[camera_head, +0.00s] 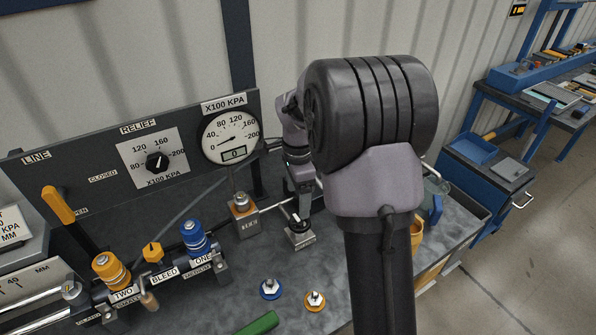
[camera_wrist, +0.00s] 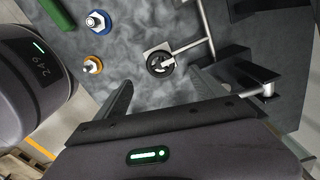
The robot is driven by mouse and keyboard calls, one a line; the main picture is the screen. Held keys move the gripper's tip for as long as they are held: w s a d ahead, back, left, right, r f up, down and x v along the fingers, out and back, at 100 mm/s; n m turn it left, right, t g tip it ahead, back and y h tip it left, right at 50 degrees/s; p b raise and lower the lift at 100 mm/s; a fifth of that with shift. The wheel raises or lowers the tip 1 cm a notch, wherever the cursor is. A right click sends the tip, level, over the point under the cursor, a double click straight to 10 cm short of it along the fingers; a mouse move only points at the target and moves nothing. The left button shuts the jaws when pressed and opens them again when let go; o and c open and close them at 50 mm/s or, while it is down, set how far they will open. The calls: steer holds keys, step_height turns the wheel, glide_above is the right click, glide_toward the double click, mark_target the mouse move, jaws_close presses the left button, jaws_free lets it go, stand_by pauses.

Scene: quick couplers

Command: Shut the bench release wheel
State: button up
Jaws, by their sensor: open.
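The release wheel (camera_wrist: 161,65) is a small dark round handwheel with a light bar across it, on a metal block on the bench. In the head view, the wheel (camera_head: 299,222) sits on its block, partly hidden by my gripper (camera_head: 299,205). In the wrist view, my gripper (camera_wrist: 160,79) is open, with one finger on each side of the picture and the wheel between and just beyond the tips. Nothing is held. I cannot tell whether a finger touches the wheel, or how far the wheel is turned.
A pressure gauge (camera_head: 230,135) and relief dial (camera_head: 157,162) are on the panel behind. A block with a brass fitting (camera_head: 242,210) stands left of the wheel. Blue (camera_head: 270,289) and orange (camera_head: 315,300) fittings lie in front. A pipe (camera_wrist: 197,45) runs from the wheel's block.

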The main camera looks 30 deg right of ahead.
step_height(320, 180, up, 8)
steer(key=p, duration=0.2)
